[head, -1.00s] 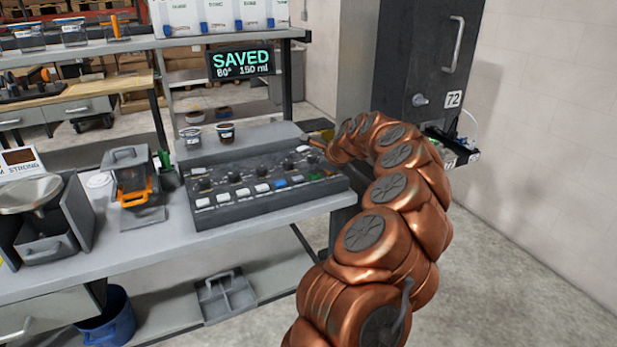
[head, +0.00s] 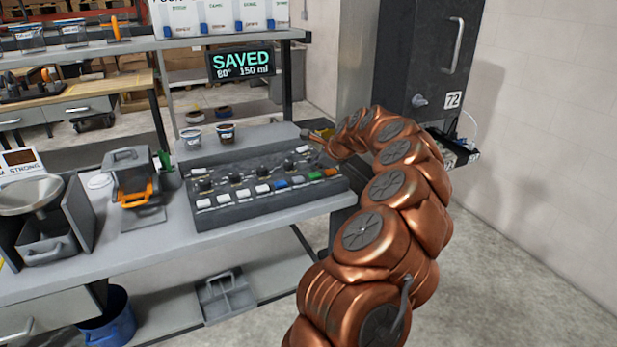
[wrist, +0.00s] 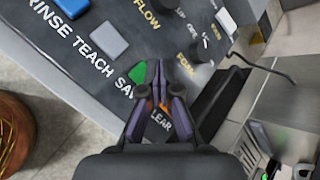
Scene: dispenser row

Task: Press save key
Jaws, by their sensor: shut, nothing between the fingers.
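The green key (head: 314,176) is near the right end of the dark control panel (head: 262,203). In the wrist view the green key (wrist: 138,73) lies just left of my fingertips, with the partly covered word "SAVE" beside it. My gripper (wrist: 157,76) is shut and empty, above the panel near the green key and the "CLEAR" label. Contact with the panel cannot be told. An orange key (head: 330,172) sits right of the green one and is mostly hidden by my fingers in the wrist view. The display (head: 241,64) reads "SAVED 80° 150 ml".
White and blue keys and dark knobs fill the rest of the panel. Two small cups (head: 226,133) stand behind it. A dispenser with an orange handle (head: 133,190) stands to the left. A dark cabinet (head: 420,60) stands at the back right.

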